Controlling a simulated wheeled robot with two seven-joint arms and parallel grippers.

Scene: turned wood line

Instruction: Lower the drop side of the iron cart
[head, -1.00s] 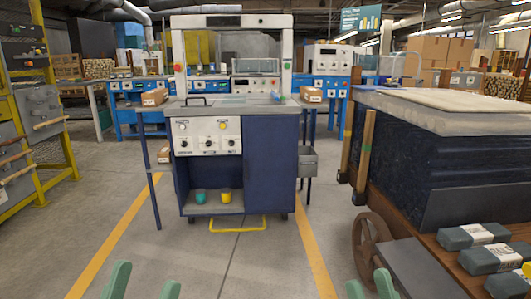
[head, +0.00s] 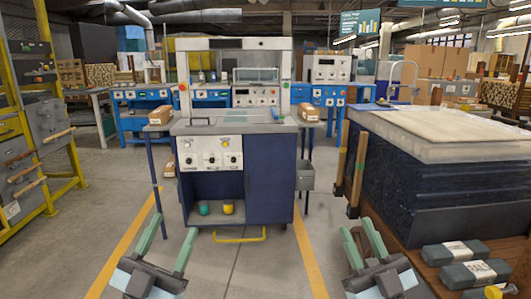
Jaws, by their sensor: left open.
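No part in view can be named for sure as the iron cart's drop side. The likeliest cart is the low wooden bed (head: 408,233) at right, bearing a big dark blue block (head: 410,180). A dark grey panel (head: 455,222) stands against the block's lower front; I cannot tell whether it is a drop side. My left gripper (head: 172,228) is open and empty at the lower left, in front of the blue machine cabinet. My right gripper (head: 358,226) is open and empty at the lower right, near the bed's left end, apparently touching nothing.
A dark blue machine cabinet (head: 268,180) with a yellow foot bar (head: 240,238) stands ahead. Wooden posts (head: 357,170) stand at the block's left corner. Grey packages (head: 470,272) lie on the bed. A yellow rack (head: 72,150) is at left. The floor between is clear.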

